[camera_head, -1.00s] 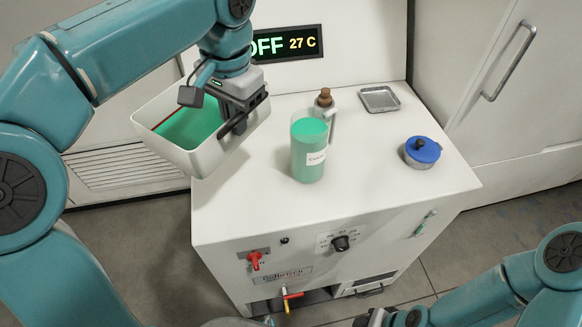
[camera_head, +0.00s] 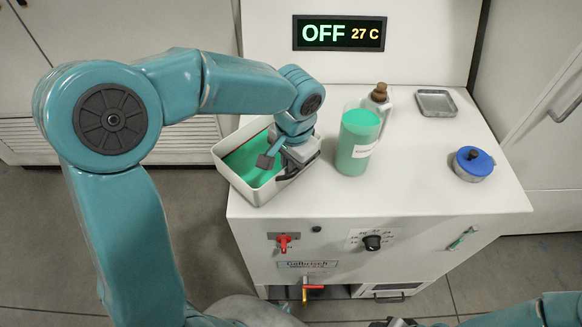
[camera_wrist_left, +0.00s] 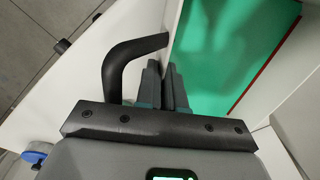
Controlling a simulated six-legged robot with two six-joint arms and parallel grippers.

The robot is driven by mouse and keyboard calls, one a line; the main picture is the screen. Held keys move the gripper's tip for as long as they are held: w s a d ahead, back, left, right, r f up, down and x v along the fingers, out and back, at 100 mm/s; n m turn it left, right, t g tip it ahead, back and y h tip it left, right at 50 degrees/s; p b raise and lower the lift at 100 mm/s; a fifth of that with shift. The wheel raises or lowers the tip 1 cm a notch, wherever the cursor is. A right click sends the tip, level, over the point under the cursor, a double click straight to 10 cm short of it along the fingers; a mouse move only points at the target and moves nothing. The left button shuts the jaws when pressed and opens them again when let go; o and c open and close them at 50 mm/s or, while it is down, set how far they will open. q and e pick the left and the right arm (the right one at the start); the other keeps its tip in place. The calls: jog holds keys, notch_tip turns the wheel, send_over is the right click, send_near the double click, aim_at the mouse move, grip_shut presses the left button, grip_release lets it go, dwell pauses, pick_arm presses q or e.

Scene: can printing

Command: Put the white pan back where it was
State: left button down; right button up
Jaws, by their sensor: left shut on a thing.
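The white pan (camera_head: 238,186) is an open rectangular tray with green liquid (camera_head: 250,165) inside, at the left part of the machine top. It overlaps the machine's left edge in the head view; I cannot tell whether it touches the top. My left gripper (camera_head: 296,165) is at the pan's right side, shut on its black handle (camera_wrist_left: 128,62). In the left wrist view the fingers (camera_wrist_left: 166,88) are beside the pan wall, and the green liquid shows beyond. My right gripper (camera_head: 395,322) only peeks in at the bottom edge; its jaws cannot be made out.
A clear jug (camera_head: 352,160) of green liquid stands right of the pan, with a corked bottle (camera_head: 379,98) behind it. A small metal tray (camera_head: 436,102) and a blue-lidded pot (camera_head: 474,164) are further right. The display (camera_head: 340,33) reads OFF, 27 C. The front middle top is clear.

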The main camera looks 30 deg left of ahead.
pick_arm(q)
jog(key=shift+f, duration=0.55)
jog(key=shift+w+a+f, duration=0.1)
jog(key=shift+w+f, duration=0.2)
jog(key=shift+w, duration=0.05)
jog(key=shift+s, duration=0.3)
jog(key=c, duration=1.3)
grip_release()
jog(key=shift+w+f, duration=0.2)
jog(key=shift+o, duration=0.2)
jog(key=shift+s+r, duration=0.1)
jog(key=shift+s, duration=0.05)
